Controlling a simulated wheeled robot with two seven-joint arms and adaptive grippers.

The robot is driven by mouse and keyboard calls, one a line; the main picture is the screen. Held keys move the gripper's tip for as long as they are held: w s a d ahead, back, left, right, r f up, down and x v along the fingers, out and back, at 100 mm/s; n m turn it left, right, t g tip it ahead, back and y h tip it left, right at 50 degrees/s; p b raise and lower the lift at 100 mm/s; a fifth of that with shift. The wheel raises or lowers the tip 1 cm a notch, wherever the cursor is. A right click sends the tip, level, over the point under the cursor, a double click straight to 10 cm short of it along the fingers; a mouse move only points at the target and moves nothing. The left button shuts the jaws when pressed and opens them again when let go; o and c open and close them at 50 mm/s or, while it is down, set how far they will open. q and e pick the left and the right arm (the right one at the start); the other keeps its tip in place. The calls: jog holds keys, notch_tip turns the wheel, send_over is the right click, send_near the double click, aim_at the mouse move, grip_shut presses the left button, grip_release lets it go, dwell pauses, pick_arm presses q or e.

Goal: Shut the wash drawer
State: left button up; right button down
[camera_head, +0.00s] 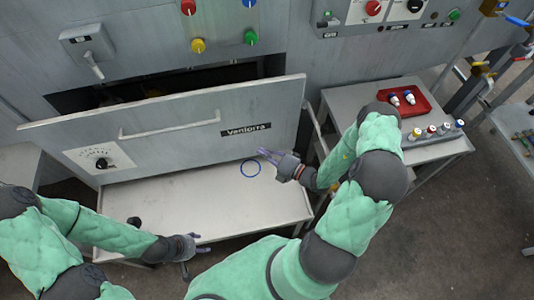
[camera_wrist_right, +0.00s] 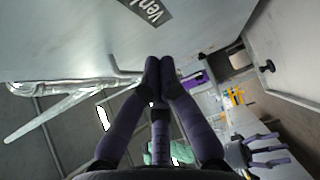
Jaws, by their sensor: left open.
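The wash drawer's grey front panel (camera_head: 190,125) stands out from the machine. It has a long bar handle (camera_head: 170,125) and a "Ventorra" label. A dark opening shows behind its top edge, so the drawer is open. My right gripper (camera_head: 264,155) is near the lower right part of the panel, below the label. In the right wrist view its fingertips (camera_wrist_right: 159,65) meet with nothing seen between them, close to the panel face (camera_wrist_right: 80,40); contact is unclear. My left gripper (camera_head: 198,243) is open and empty, low in front of the pale shelf.
A side table (camera_head: 345,100) at the right holds a red tray (camera_head: 420,104) and several small capped items. Knobs (camera_head: 198,46) and a lever (camera_head: 93,65) are on the machine above.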

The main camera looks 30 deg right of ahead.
aim_at(241, 131)
jog(key=shift+w+a+b, duration=0.3)
jog(key=shift+w+b, duration=0.1)
jog(key=shift+w, duration=1.2)
jog(key=shift+w+a+b, duration=0.3)
jog(key=shift+w+b, duration=0.15)
jog(key=shift+w, duration=1.15)
jog(key=shift+w+a+b, duration=0.3)
jog(key=shift+w+b, duration=0.1)
jog(key=shift+w, duration=1.2)
jog(key=shift+w+d, duration=0.2)
jog(key=shift+w, duration=0.25)
jog(key=w+d+b, duration=0.2)
jog(key=w+d, duration=0.2)
jog(key=w, duration=0.9)
jog(key=shift+w+d, duration=0.2)
jog(key=shift+r, duration=0.15)
jog(key=shift+d, duration=0.1)
